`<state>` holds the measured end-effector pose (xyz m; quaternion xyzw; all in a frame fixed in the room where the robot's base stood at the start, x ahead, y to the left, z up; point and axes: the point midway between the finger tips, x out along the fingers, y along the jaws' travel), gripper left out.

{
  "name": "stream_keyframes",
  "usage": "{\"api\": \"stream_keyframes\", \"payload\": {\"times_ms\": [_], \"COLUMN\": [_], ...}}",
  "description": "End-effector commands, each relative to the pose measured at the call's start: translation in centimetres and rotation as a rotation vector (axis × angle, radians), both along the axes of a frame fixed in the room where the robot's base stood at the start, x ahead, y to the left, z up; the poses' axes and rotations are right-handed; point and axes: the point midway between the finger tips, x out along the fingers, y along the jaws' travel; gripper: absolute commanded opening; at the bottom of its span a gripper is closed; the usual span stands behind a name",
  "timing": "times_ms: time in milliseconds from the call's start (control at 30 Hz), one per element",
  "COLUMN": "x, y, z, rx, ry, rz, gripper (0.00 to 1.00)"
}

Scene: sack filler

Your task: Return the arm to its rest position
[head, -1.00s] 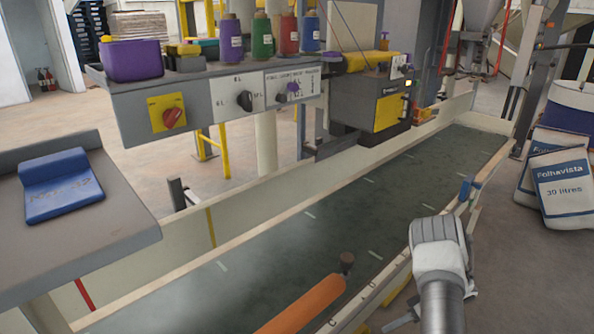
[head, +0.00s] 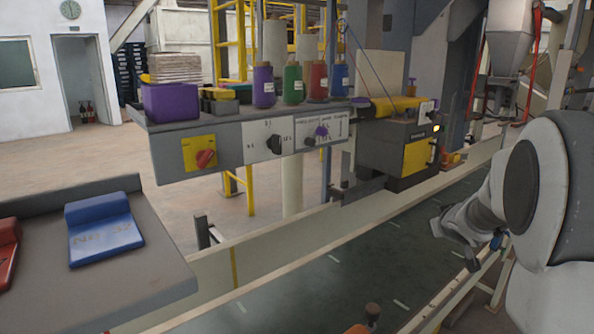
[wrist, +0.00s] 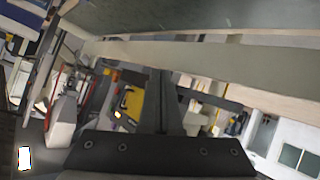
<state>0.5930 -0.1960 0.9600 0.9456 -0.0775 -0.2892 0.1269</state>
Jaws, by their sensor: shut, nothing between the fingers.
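My arm, with light grey and dark links, fills the right side of the head view. It is bent, and its lower end hangs over the conveyor's right side. My gripper (wrist: 168,75) shows in the wrist view as two dark fingers side by side, pressed together above a dark bolted plate. Nothing is between them. In the head view the gripper is not clearly made out.
The green conveyor (head: 315,280) runs away to the right between pale side walls. A control panel (head: 250,145) with spools and a yellow-black sewing head (head: 405,145) stand behind it. A grey table (head: 140,275) with a blue block (head: 103,228) is at left.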

Motion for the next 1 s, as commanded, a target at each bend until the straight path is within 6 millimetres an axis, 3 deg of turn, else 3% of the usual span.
{"api": "stream_keyframes", "payload": {"times_ms": [33,200,400,700,1000], "x": [-1.4,-6.7,-14.0,-25.8,-35.3], "y": [0.6,2.9,6.7,13.9,20.0], "z": [1.7,4.6,5.8,4.4,1.8], "rx": [0.003,0.032,0.096,0.216,0.305], "ry": [-0.005,0.035,0.127,0.318,0.487], "rz": [-0.029,-0.118,-0.167,-0.118,0.015], "gripper": [0.00,0.00,0.00,0.00,0.00]}}
